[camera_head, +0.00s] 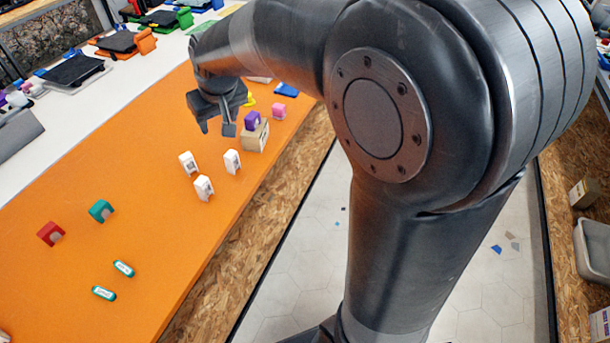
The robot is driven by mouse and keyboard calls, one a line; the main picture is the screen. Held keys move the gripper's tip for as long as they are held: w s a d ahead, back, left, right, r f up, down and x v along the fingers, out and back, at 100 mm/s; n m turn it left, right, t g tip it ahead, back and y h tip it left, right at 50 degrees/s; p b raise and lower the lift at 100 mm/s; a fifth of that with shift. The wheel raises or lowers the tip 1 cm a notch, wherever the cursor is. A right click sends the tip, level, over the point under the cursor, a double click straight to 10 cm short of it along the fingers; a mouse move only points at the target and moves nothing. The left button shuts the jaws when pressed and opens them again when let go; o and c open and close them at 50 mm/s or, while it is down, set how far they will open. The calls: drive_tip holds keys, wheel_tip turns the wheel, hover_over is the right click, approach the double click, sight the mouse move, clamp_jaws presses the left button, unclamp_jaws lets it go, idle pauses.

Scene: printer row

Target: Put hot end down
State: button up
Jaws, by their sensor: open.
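My gripper (216,129) hangs over the orange bench top (130,205), its fingers apart and nothing seen between them. Which piece is the hot end I cannot tell at this size. A purple piece (252,119) sits on or in a small beige box (256,137), just right of my gripper. Three small white pieces stand below my gripper in the picture, at the left (188,162), the right (232,161) and the front (203,188). A red block (49,233) and a teal block (101,210), each with a grey part, lie at the left.
Two teal-and-white labelled pieces (113,280) lie near the front. A pink piece (279,111) and a blue piece (287,89) lie behind the box. Printers with black beds (75,70) line the white surface at the back left.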

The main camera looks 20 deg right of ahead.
drive_tip(key=s+d+r+m, duration=0.1)
drive_tip(key=s+d, duration=0.2)
drive_tip(key=s, duration=0.5)
drive_tip(key=s+d+m, duration=0.1)
drive_tip(key=s+d, duration=0.3)
drive_tip(key=s, duration=0.4)
drive_tip(key=s+d+r+m+h, duration=0.1)
drive_tip(key=s+d, duration=0.2)
drive_tip(key=s, duration=0.6)
drive_tip(key=shift+d+r+t, duration=0.15)
drive_tip(key=shift+r+t, duration=0.2)
drive_tip(key=shift+t, duration=0.05)
drive_tip(key=shift+o, duration=0.5)
